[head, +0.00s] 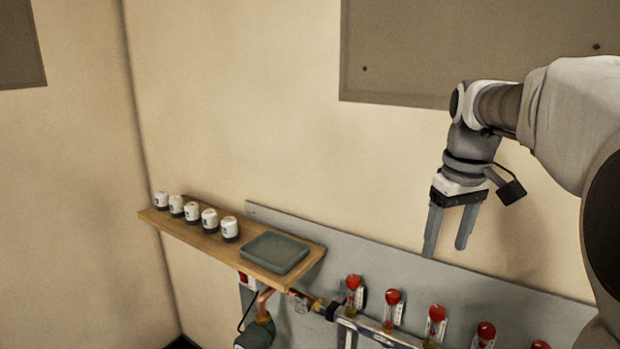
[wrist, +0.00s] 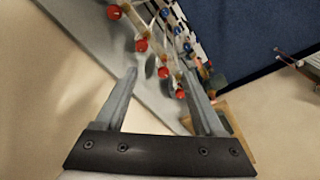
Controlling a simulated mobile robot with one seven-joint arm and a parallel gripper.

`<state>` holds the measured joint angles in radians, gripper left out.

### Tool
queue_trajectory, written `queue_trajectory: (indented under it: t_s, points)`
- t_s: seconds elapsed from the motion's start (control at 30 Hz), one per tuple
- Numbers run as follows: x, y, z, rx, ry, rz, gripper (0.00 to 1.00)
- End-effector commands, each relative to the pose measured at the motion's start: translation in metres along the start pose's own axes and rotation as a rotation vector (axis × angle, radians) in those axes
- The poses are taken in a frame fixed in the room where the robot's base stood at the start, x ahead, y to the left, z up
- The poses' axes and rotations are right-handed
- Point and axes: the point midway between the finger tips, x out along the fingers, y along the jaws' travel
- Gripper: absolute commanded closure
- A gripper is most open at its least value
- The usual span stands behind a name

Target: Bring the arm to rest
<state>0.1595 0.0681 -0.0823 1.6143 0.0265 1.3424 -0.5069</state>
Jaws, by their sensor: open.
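My gripper (head: 447,247) hangs from my arm at the right of the head view. Its two grey fingers point down, apart, with nothing between them. It is in front of the wall, above the grey backing panel (head: 400,266) and the row of red-topped manifold fittings. In the wrist view my gripper (wrist: 162,85) shows its two fingers spread and empty. Beyond the fingertips lie several red knobs (wrist: 141,45) and some blue ones (wrist: 178,30) on the manifold.
A wooden shelf (head: 180,226) at the left holds several white-and-dark capped pieces (head: 192,211) and a dark tray (head: 274,253). Copper pipe (head: 264,300) and a dark green body (head: 256,334) sit below it. The wall above the shelf is bare.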

Motion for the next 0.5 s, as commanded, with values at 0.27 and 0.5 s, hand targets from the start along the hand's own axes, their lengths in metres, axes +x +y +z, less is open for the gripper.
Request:
queue_trajectory:
  t_s: [0.27,0.5]
  points:
    - [-0.009,-0.054,0.048,0.078,0.113,0.028,0.29]
    - [0.0,-0.093,0.093,0.145,0.21,0.041,0.29]
